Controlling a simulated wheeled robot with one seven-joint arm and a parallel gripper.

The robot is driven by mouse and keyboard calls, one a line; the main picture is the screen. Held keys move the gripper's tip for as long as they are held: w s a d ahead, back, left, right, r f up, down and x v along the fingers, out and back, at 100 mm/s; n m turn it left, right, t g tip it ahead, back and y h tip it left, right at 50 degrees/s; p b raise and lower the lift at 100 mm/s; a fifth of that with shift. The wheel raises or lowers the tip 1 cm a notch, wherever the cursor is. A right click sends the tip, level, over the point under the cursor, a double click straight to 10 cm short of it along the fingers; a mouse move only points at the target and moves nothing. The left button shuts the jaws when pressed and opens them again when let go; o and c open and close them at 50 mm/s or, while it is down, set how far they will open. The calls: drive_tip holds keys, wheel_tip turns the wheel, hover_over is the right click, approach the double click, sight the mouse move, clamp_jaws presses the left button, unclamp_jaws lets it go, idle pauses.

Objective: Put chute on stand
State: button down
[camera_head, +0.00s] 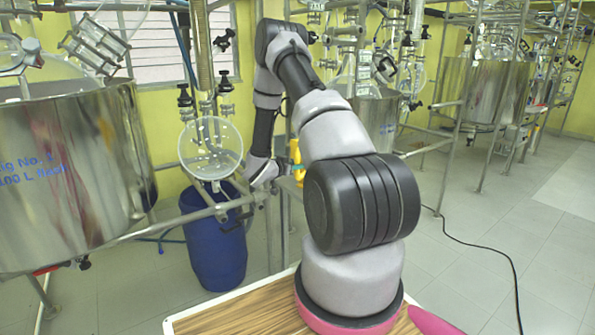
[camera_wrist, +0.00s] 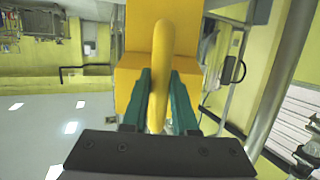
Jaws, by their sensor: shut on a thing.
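The yellow chute (camera_wrist: 135,82) fills the upper middle of the wrist view, with a rounded handle-like bar (camera_wrist: 161,50) towards me. My gripper (camera_wrist: 160,92) has its two green fingers shut on this bar, one on each side. In the head view, a small part of the yellow chute (camera_head: 296,155) shows between my wrist and my large arm link. The gripper fingers are hidden there. I cannot tell which of the metal frames is the stand.
A round glass vessel (camera_head: 210,149) hangs left of my wrist, above a blue drum (camera_head: 216,255). A large steel tank (camera_head: 70,180) stands at the left. Metal rails (camera_head: 180,227) run close below my wrist. Open tiled floor (camera_head: 500,240) lies at the right, with a black cable across it.

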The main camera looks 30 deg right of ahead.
drive_tip(key=shift+f, duration=0.8)
drive_tip(key=c, duration=0.7)
unclamp_jaws()
drive_tip(key=shift+f, duration=0.15)
